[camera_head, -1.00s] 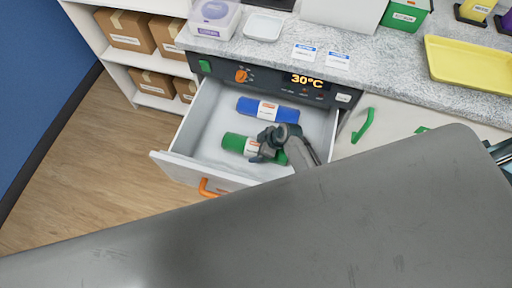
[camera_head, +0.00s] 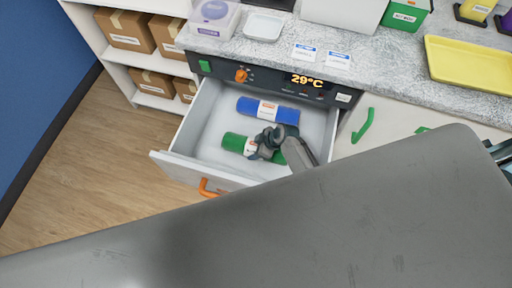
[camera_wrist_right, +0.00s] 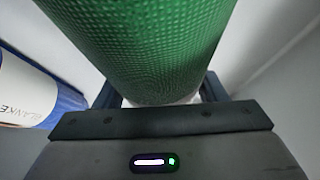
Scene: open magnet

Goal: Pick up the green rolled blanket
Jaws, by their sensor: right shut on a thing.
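The green rolled blanket (camera_head: 235,142) lies in the open drawer, nearer its front, with a white label band partly covered by my right gripper. My right gripper (camera_head: 262,148) is shut on it around its middle. In the right wrist view the green roll (camera_wrist_right: 145,45) fills the upper middle, between the two fingers (camera_wrist_right: 160,98). Whether it is clear of the drawer floor I cannot tell. My left gripper is not in view.
A blue rolled blanket (camera_head: 285,114) lies behind the green one in the drawer; its label shows in the right wrist view (camera_wrist_right: 28,88). The drawer (camera_head: 205,148) has white walls and an orange handle (camera_head: 207,188). The counter (camera_head: 400,75) above holds boxes and a yellow tray (camera_head: 470,66).

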